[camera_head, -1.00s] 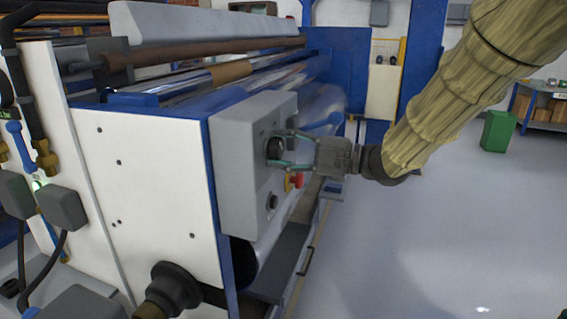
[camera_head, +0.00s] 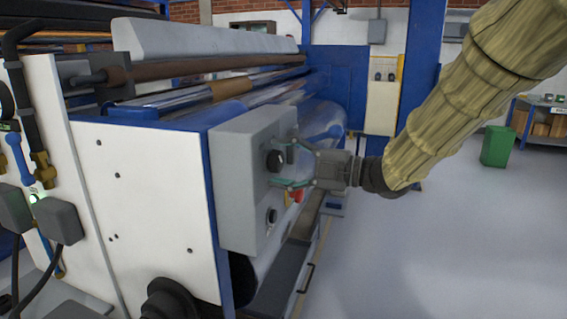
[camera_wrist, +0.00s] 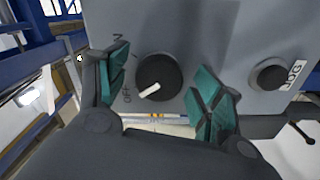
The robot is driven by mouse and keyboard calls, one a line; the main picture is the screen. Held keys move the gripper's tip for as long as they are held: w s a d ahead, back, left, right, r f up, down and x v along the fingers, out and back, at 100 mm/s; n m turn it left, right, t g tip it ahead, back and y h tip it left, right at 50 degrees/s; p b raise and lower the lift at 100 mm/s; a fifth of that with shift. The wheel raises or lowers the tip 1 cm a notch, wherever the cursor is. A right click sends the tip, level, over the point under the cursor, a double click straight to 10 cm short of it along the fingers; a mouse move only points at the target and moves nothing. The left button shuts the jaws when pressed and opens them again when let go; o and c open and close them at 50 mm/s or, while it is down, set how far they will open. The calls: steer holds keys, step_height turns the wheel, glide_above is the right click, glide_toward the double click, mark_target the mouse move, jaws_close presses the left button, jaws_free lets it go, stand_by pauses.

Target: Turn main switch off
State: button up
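The main switch is a round black knob (camera_wrist: 158,78) on a grey control box (camera_head: 233,185). In the wrist view its white mark points down-left toward the "off" label (camera_wrist: 127,95). Another label, partly hidden and ending in "N" (camera_wrist: 118,38), sits up-left of the knob. In the head view the knob (camera_head: 274,161) is seen side-on. My gripper (camera_wrist: 162,92) is open, with one teal fingertip on each side of the knob and visible gaps to it. In the head view my gripper (camera_head: 284,164) stands in front of the box.
A red button (camera_head: 297,196) is partly hidden below my gripper. A lower black knob (camera_head: 271,215) sits on the same box. A second round control (camera_wrist: 270,74) has a "JOG" label beside it. The floor (camera_head: 420,240) to the right is clear.

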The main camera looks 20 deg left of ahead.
steer(key=d, duration=1.2)
steer(key=shift+s, duration=0.2)
steer(key=w+d+f+m+t+h+p, duration=0.1)
steer(key=w+d+f+m+t, duration=0.15)
steer(key=f+m, duration=0.45)
steer(key=w+d+f+m+t+h+p, duration=0.1)
steer(key=w+d+f+m+t+h, duration=0.2)
steer(key=f, duration=0.7)
steer(key=s+d+f+m+t+h+p, duration=0.1)
steer(key=s+d+f+m+h, duration=0.25)
steer(key=f, duration=0.65)
steer(key=s+d+f+m+h, duration=0.1)
steer(key=s+d+f+m, duration=0.25)
steer(key=f+m, duration=0.4)
steer(key=s+d+f+m+t+h+p, duration=0.1)
steer(key=s+d+f+m+h, duration=0.25)
steer(key=f, duration=0.75)
steer(key=s+d+f+m+g+h, duration=0.2)
steer(key=s+d+f, duration=0.2)
steer(key=s, duration=0.6)
steer(key=s+d+f+m+g+h+p, duration=0.1)
steer(key=s+d+f, duration=0.4)
steer(key=s, duration=0.6)
steer(key=s+d+f+m+g+h, duration=0.3)
steer(key=s+d+f+m+g, duration=0.2)
steer(key=s, duration=0.5)
steer(key=shift+s+f+p, duration=0.15)
steer(key=shift+f+p, duration=0.2)
steer(key=shift+f, duration=0.6)
